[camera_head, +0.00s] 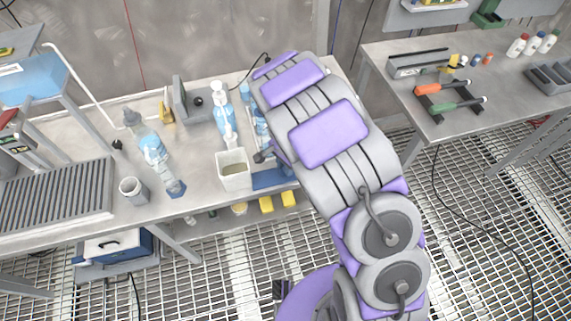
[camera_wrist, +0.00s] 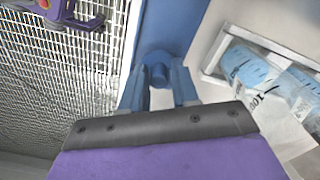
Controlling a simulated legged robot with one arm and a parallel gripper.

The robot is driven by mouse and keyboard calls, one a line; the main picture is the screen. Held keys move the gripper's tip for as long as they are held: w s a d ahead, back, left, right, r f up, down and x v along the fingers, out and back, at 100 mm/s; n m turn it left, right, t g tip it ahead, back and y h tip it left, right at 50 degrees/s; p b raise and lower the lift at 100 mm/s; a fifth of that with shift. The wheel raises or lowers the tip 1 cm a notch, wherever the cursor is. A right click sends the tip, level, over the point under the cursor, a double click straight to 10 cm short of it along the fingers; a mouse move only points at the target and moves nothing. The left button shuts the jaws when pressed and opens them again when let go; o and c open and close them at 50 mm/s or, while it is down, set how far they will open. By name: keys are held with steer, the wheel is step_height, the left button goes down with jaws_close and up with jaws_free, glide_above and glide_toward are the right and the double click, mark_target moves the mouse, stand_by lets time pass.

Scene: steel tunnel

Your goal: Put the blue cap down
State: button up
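The blue cap (camera_wrist: 159,69), a round disc with a short knob, shows between my gripper's fingertips in the wrist view. It lies over a blue strip (camera_wrist: 170,22), and I cannot tell whether it rests on it or is just above it. My gripper (camera_wrist: 159,82) has its two blue fingers apart, one at each side of the cap. I cannot tell whether they press on it. In the head view my arm hides the cap and most of the gripper. The blue strip shows at the table's front edge (camera_head: 272,179).
A white-framed tray (camera_wrist: 211,66) with bluish bottles (camera_wrist: 250,68) is right of the cap. In the head view, a white square container (camera_head: 233,170), clear bottles (camera_head: 154,152) and a grey cup (camera_head: 132,190) stand on the table. Grated floor lies beyond the table's edge.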

steer(key=shift+o, duration=1.2)
steer(key=shift+d, duration=0.1)
steer(key=shift+d, duration=0.1)
step_height(320, 180, up, 12)
steer(key=p, duration=0.3)
steer(key=s+d+r+n, duration=0.2)
steer(key=s+d+r, duration=0.4)
steer(key=r, duration=0.2)
steer(key=s+d+r+n, duration=0.2)
steer(key=s+r, duration=0.1)
steer(key=s, duration=0.5)
steer(key=s+d+r+n+g, duration=0.1)
steer(key=s+d+r+n, duration=0.2)
steer(key=s, duration=0.6)
steer(key=s+d+r+n, duration=0.2)
steer(key=s+d+r, duration=0.1)
steer(key=s, duration=0.6)
steer(key=shift+r+g, duration=0.15)
steer(key=shift+g, duration=0.25)
